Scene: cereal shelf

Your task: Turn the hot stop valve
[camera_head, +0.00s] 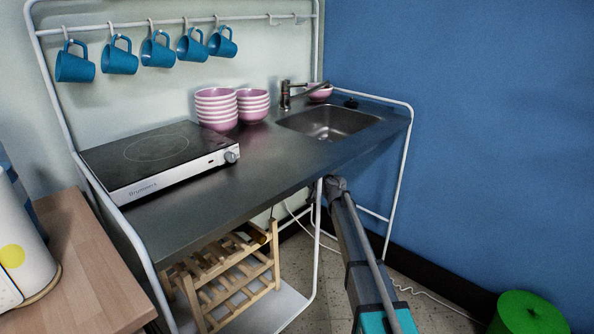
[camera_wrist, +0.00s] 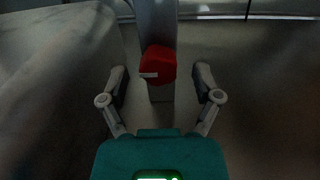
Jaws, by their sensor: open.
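A red valve knob (camera_wrist: 158,64) with a small pale mark on its left side shows in the wrist view. It sits on a grey upright part (camera_wrist: 158,20), and a grey stem or block shows just below it. My gripper (camera_wrist: 161,85) is open, with one finger to the left of the knob and the other to the right. Gaps show between the knob and both fingers; how far ahead of the fingertips it lies is hard to tell. In the head view my arm reaches under the counter, so the gripper and the knob are hidden there.
The counter (camera_head: 240,185) with the sink (camera_head: 330,122) is above my arm. White frame legs (camera_head: 317,240) and a wooden rack (camera_head: 232,275) stand to the left of my arm. A white cable (camera_head: 440,303) lies on the floor, and a green bin (camera_head: 527,314) stands at lower right.

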